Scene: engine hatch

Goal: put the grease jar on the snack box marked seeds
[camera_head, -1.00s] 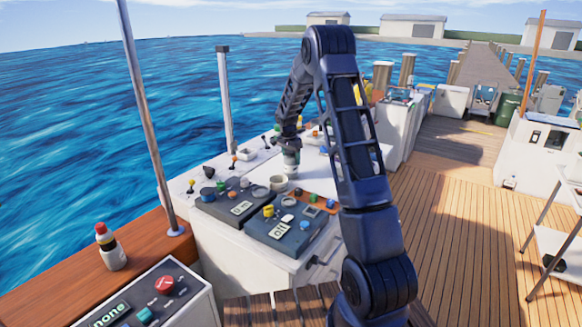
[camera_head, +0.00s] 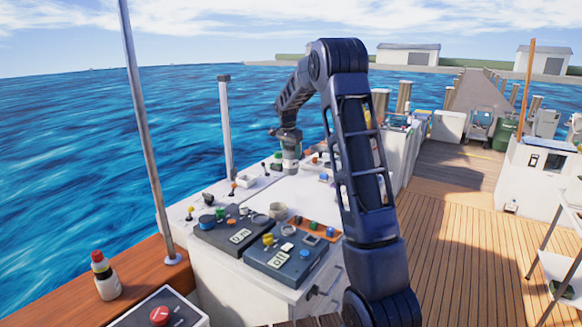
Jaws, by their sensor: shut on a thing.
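My gripper (camera_head: 290,148) is shut on a small pale-and-grey jar (camera_head: 291,165), which looks like the grease jar. It hangs below the fingers, roughly upright, over the far part of the white hatch top (camera_head: 285,191). At this size I cannot tell whether the jar touches anything beneath it. Several small coloured items stand around and behind it, partly hidden by my arm. I cannot make out a box marked seeds; no such label is readable.
A bottle (camera_head: 105,277) stands on the wooden rail.

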